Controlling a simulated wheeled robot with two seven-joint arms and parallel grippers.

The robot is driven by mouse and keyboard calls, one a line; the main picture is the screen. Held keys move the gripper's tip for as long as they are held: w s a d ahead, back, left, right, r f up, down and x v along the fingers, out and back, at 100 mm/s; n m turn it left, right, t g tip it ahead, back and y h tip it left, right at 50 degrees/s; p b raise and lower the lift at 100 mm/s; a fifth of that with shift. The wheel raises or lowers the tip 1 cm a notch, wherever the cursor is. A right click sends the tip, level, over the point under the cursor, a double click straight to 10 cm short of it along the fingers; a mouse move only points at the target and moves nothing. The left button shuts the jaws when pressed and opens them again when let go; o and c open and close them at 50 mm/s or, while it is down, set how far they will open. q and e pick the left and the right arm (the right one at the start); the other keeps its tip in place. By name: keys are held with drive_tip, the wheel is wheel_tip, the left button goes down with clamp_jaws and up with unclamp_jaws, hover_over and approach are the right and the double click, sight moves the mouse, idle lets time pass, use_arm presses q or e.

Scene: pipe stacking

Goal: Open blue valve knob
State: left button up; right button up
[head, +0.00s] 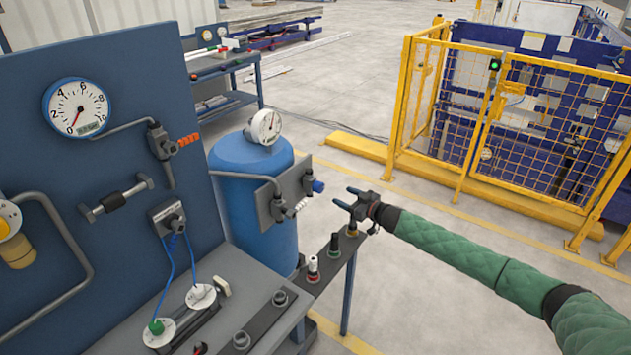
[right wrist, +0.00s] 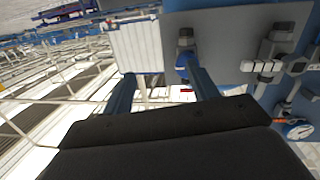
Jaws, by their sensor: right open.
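The blue valve knob (head: 318,186) sticks out from the right side of a grey plate (head: 286,196) beside the blue tank (head: 253,175). My right gripper (head: 344,197) is open and empty, a short way to the right of the knob, with its fingers pointing toward it. In the right wrist view the knob (right wrist: 182,62) shows beside the tip of the right-hand finger, partly covered by it. I see no clear contact. My left gripper is not in view.
A white-grey fitting (head: 297,208) sits below the knob on the same plate. A narrow shelf (head: 335,257) with several small knobs stands under my right gripper. A blue panel (head: 110,160) with a gauge stands at left. Yellow fencing (head: 530,130) is at the back right.

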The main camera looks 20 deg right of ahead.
sight(322, 188)
drive_tip(key=w+a+m+y+p, duration=0.1)
drive_tip(key=a, duration=0.1)
drive_tip(key=w+a+r+y+p, duration=0.1)
drive_tip(key=a, duration=0.1)
drive_tip(key=w+a+r+m+p, duration=0.1)
drive_tip(key=a, duration=0.1)
drive_tip(key=shift+w+a+r+m+g+y, duration=0.1)
drive_tip(key=shift+w+a+m+g+y, duration=0.2)
drive_tip(key=shift+y, duration=0.1)
drive_tip(key=shift+w+a+p, duration=0.3)
drive_tip(key=shift+w+a, duration=0.05)
drive_tip(key=shift+w, duration=0.1)
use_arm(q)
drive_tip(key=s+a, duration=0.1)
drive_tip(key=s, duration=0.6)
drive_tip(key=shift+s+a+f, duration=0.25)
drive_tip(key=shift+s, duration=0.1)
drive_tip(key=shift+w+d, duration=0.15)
use_arm(e)
drive_tip(key=c, duration=1)
